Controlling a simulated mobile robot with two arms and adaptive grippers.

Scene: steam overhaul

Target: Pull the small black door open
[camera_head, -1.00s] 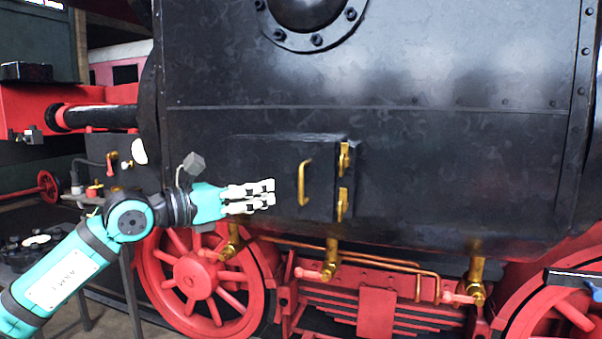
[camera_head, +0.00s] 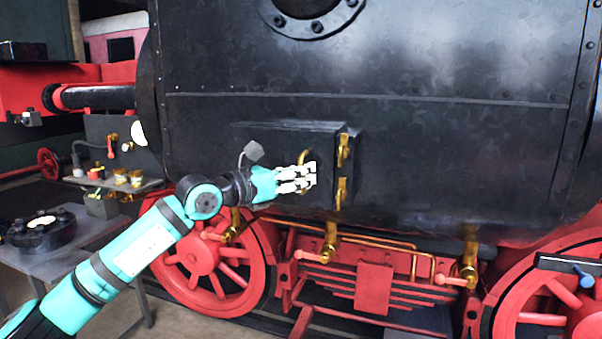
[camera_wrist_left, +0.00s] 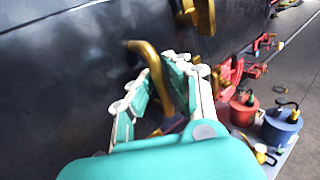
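The small black door (camera_head: 327,158) is set low on the black locomotive side and looks shut. Two brass hinges (camera_head: 342,150) show at its right edge. Its brass handle (camera_head: 302,156) is a curved bar, partly hidden by my fingers in the head view. My left gripper (camera_head: 312,173) is at the handle. In the left wrist view, the handle (camera_wrist_left: 151,58) runs between the spread white and teal fingers of the gripper (camera_wrist_left: 160,78). The fingers look apart, and I cannot tell whether either one touches the handle. My right gripper is out of view.
A grey table (camera_head: 85,245) with dark parts stands at the left. The left wrist view shows red (camera_wrist_left: 243,106) and blue (camera_wrist_left: 281,124) containers at the right.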

